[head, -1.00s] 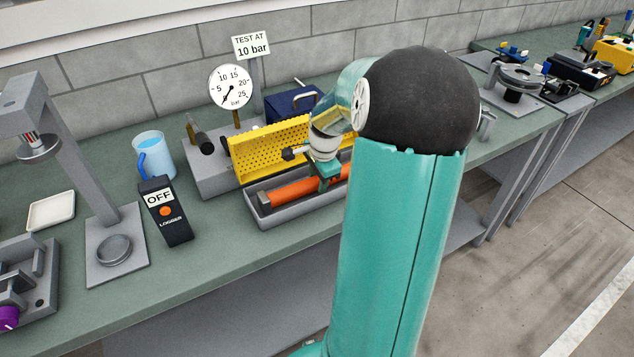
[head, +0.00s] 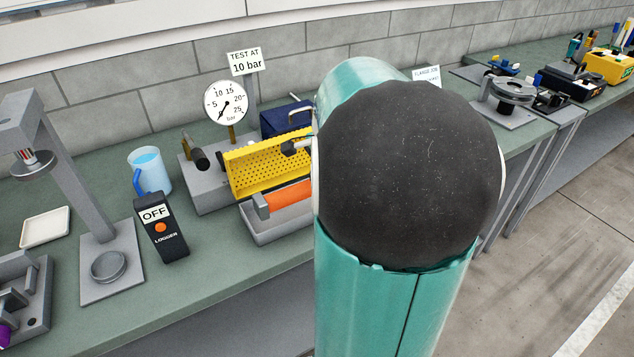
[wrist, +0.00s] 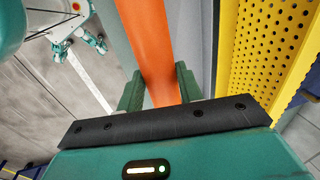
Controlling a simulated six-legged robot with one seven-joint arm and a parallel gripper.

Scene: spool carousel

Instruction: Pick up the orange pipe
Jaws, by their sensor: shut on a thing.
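The orange pipe (head: 288,195) with a grey end cap (head: 261,206) lies along the grey tray (head: 275,232) in the head view. Its left end shows slightly above the tray; its right part is hidden behind my arm. In the wrist view the orange pipe (wrist: 152,40) runs between the two green fingers of my gripper (wrist: 158,90), which are shut on it. My gripper is hidden in the head view. I cannot tell exactly how much room lies under the pipe.
A yellow perforated guard (head: 255,165) stands right behind the tray, close beside the pipe; it also shows in the wrist view (wrist: 262,55). The pressure gauge (head: 226,103), blue mug (head: 150,172) and black logger reading OFF (head: 160,228) stand to the left.

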